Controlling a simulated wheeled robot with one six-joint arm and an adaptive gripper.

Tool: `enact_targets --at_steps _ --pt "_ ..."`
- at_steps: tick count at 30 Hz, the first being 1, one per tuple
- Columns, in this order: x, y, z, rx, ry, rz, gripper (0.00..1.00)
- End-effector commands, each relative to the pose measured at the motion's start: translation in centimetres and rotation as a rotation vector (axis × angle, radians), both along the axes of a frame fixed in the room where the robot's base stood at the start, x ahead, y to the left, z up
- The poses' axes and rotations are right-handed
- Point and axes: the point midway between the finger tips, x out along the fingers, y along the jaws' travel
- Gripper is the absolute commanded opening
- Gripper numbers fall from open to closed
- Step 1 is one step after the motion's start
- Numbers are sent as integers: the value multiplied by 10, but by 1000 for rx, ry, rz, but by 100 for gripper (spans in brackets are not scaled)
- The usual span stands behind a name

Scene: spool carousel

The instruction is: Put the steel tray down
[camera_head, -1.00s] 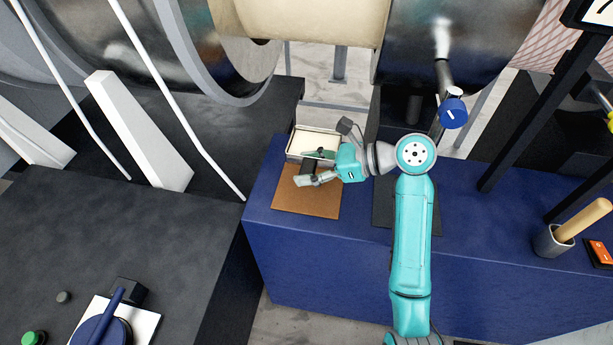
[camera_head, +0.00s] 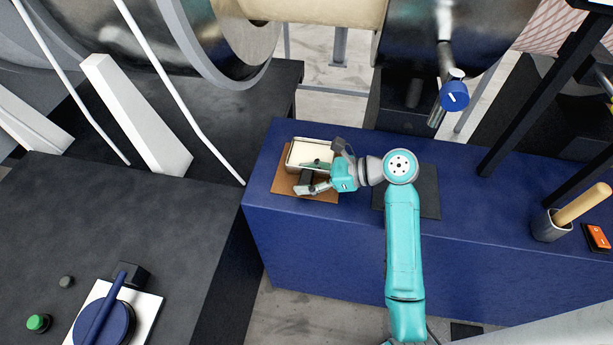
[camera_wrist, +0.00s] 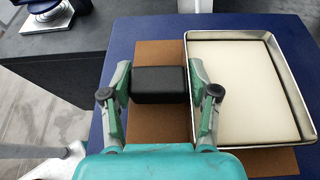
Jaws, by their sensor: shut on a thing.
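The steel tray (camera_head: 289,157) is a shallow rectangular pan with a bright metal rim and a cream inside. It also shows in the wrist view (camera_wrist: 290,92), looking level, at the right of my gripper. A black block (camera_wrist: 160,85), apparently the tray's grip, sits beside its left wall. My gripper (camera_head: 308,178) has its two fingers on either side of this block, shut on it, also in the wrist view (camera_wrist: 160,92). The tray is over the brown mat (camera_head: 286,183). Whether its underside touches the mat cannot be told.
The mat lies at the left end of the blue bench (camera_head: 340,235). A dark pad (camera_head: 428,190) lies right of it, partly behind my arm. A cup with a wooden handle (camera_head: 548,228) stands far right. A dark machine and large drum are at the left and back.

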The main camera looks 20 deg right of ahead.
Motion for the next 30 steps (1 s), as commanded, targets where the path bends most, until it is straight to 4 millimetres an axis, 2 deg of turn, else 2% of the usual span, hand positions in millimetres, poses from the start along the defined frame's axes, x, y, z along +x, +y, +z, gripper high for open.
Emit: enact_targets --at_steps 5,6,8,9,20,26,30 --pt "0 0 -2 0 0 0 9" --pt "0 0 -2 0 0 0 67" --pt "0 0 -2 0 0 0 82" --pt "0 0 -2 0 0 0 85" --pt "0 0 1 -1 -1 0 85" --pt "-13 -21 10 -2 -1 -4 85" --pt "-27 -43 21 -1 -2 -6 85"
